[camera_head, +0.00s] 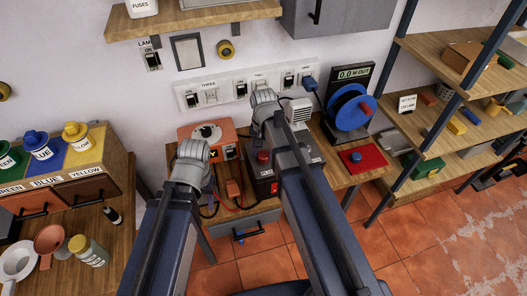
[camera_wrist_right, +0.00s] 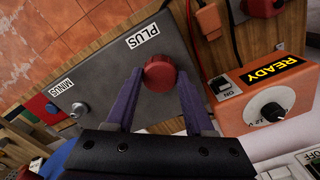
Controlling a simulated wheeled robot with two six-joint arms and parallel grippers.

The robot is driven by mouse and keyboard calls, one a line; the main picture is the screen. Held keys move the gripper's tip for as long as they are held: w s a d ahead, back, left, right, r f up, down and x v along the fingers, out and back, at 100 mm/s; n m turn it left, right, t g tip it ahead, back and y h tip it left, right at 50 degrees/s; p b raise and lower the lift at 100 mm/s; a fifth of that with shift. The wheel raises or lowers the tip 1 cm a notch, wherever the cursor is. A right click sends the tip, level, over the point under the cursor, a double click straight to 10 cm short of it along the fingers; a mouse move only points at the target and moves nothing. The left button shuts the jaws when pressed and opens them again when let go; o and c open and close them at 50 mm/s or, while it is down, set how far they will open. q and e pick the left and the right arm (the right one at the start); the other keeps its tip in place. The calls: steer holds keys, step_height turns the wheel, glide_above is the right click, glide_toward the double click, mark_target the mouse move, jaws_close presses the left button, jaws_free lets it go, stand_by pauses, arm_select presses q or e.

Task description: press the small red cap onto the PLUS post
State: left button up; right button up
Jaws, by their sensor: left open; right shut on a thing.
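In the right wrist view my right gripper (camera_wrist_right: 160,75) is shut on the small red cap (camera_wrist_right: 160,76), with one finger on each side. The cap is over the grey top near the PLUS label (camera_wrist_right: 141,36). The PLUS post does not show, so I cannot tell whether the cap touches it or sits on it. A bare silver post (camera_wrist_right: 78,108) stands by the MINUS label (camera_wrist_right: 61,89). In the head view my right arm reaches the workbench, but its fingertips are hidden.
An orange box (camera_wrist_right: 268,103) with a READY sign and dial stands close to the right finger. An orange plug (camera_wrist_right: 208,20) and leads lie nearby. In the head view a blue reel (camera_head: 350,106) and red mat (camera_head: 366,159) are to the right.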

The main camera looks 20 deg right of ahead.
steer(key=shift+f, duration=0.25)
stand_by(0.3)
steer(key=o, duration=1.2)
steer(key=shift+r, duration=0.1)
step_height(320, 180, up, 8)
steer(key=p, duration=0.7)
steer(key=shift+p, duration=0.35)
steer(key=shift+f, duration=0.2)
steer(key=s+a+f+n+h+b, duration=0.1)
steer(key=s+a+f+n+b, duration=0.9)
steer(key=s, duration=0.4)
steer(key=shift+a+f+b, duration=0.2)
steer(key=shift+f+b, duration=0.5)
steer(key=shift+b, duration=0.2)
